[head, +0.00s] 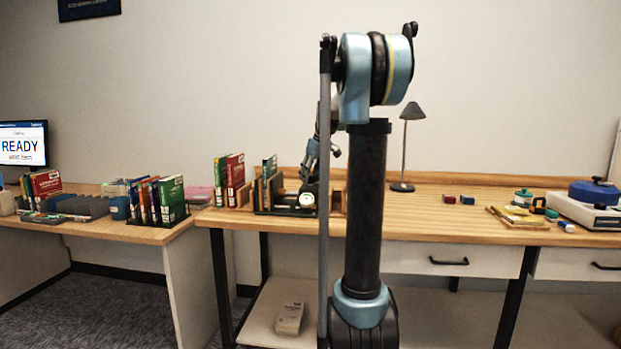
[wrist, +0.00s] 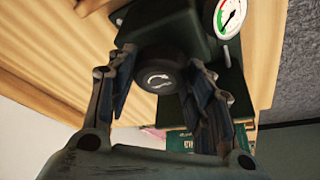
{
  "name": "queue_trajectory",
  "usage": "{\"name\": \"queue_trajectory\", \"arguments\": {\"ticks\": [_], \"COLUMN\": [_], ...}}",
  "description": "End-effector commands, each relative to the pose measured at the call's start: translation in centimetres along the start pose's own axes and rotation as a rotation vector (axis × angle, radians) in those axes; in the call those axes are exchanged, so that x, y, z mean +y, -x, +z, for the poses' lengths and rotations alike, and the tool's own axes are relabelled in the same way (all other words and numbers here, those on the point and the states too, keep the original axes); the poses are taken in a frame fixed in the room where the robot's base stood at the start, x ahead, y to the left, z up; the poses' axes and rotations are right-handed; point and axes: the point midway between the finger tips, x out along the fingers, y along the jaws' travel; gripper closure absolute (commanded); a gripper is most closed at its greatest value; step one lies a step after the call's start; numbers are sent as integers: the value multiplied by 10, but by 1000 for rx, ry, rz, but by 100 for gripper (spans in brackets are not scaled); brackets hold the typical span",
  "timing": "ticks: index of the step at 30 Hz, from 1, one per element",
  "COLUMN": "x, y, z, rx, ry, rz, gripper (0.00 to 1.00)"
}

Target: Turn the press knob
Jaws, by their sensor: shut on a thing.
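The press knob (wrist: 160,76) is a dark round knob with a pale curved-arrow mark on its face. It sticks out of the dark green press body (wrist: 165,22) in the wrist view. My gripper (wrist: 162,70) has one finger on each side of the knob and is shut on it. The right finger's contact is partly hard to see. In the head view the press (head: 288,207) is on the wooden bench with its dial visible. The knob there is hidden or too small to tell, and my arm partly covers the spot.
A dial gauge (wrist: 232,16) sits on the press right beside the knob. Books (head: 229,180) stand to the left of the press. A desk lamp (head: 405,140) stands at the back. The bench between the lamp and the small red block (head: 449,199) is clear.

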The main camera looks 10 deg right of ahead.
Motion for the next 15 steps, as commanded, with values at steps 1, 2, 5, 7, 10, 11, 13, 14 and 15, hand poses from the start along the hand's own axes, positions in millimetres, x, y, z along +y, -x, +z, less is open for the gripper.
{"name": "queue_trajectory", "arguments": {"ticks": [1,2,5,7,10,11,13,14,15], "x": [0,0,-1,-1,-1,-1,-1,-2,-2], "y": [0,0,0,0,0,0,0,0,0], "z": [0,0,0,0,0,-1,0,0,0], "rx": [0,0,1,0,1,1,1,1,1], "ry": [-31,-52,-122,-170,-234,-252,-288,-304,-322], "rz": [15,24,53,73,100,107,122,128,135], "gripper": [77,77,77,77,77,77,77,77,77]}}
